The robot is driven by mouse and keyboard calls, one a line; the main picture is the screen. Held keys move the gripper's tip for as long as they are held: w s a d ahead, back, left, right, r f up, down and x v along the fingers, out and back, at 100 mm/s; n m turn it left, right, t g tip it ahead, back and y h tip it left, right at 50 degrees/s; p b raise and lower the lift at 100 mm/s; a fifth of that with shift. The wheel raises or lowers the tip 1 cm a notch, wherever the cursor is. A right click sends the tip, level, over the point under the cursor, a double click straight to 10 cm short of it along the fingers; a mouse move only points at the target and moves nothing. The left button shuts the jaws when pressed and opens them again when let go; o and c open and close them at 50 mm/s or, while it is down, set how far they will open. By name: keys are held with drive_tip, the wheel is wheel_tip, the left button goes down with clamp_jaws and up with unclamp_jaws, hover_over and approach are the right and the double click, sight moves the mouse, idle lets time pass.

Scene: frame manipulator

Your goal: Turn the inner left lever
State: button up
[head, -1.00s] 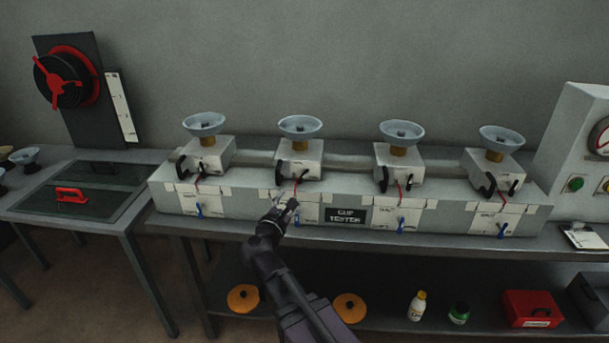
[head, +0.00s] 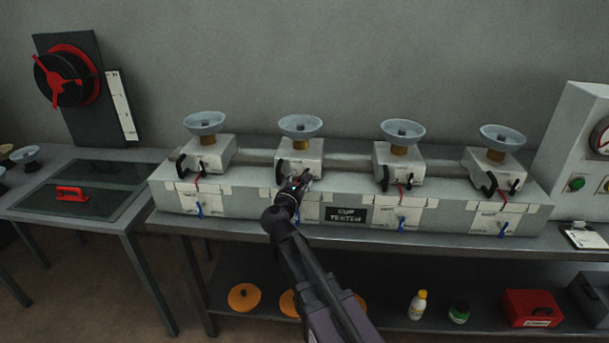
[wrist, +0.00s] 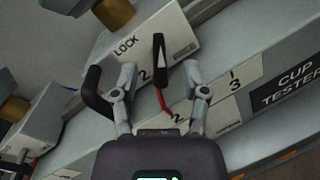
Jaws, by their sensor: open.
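The inner left station (head: 303,158) of the cup tester is a white block with a pale blue cup (head: 300,126) on a brass neck. In the wrist view its face reads LOCK and 2. A small black lever (wrist: 159,56) with a red lower part stands out from that face. A thicker curved black handle (wrist: 93,95) is at the block's left edge. My gripper (wrist: 160,74) is open, with one finger on each side of the small lever. Contact with the lever cannot be told. In the head view my gripper (head: 298,182) hides the small lever.
The grey base carries the black CUP TESTER sign (head: 346,215), right of my gripper. Similar stations stand on both sides. A blue-handled valve (head: 402,226) hangs on the front at right. The bench's front edge (head: 360,241) is mostly clear.

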drive_tip(key=shift+x, duration=1.55)
drive_tip(key=shift+d, duration=0.1)
clamp_jaws()
